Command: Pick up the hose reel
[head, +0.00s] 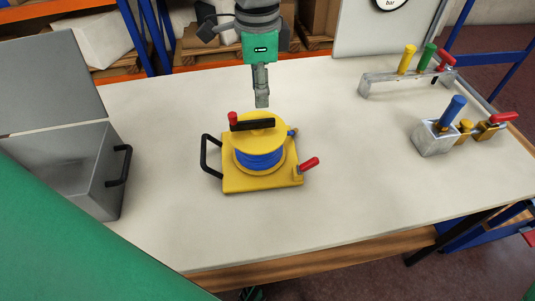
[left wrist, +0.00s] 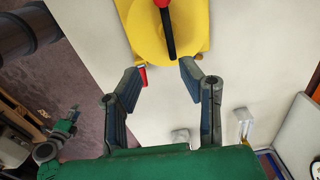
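The hose reel (head: 260,151) stands upright on the table, with a yellow drum, blue hose and square yellow base. A black bar with a red knob (head: 233,118) lies across its top. A black loop handle (head: 210,156) is on its left side and a red lever (head: 309,164) at its right front. My left gripper (head: 262,100) is above and behind the reel, pointing down, apart from it. In the left wrist view, its fingers (left wrist: 162,73) are spread and empty, with the reel (left wrist: 150,35) beyond the tips. A dark green part (head: 250,293) at the bottom edge may be my right gripper; its fingers are unclear.
An open grey metal box (head: 75,170) stands at the left. A metal rack (head: 405,83) with coloured handles is at the back right. A metal block (head: 435,138) with a blue handle and brass fittings is nearer. The table (head: 350,220) is clear in front of the reel.

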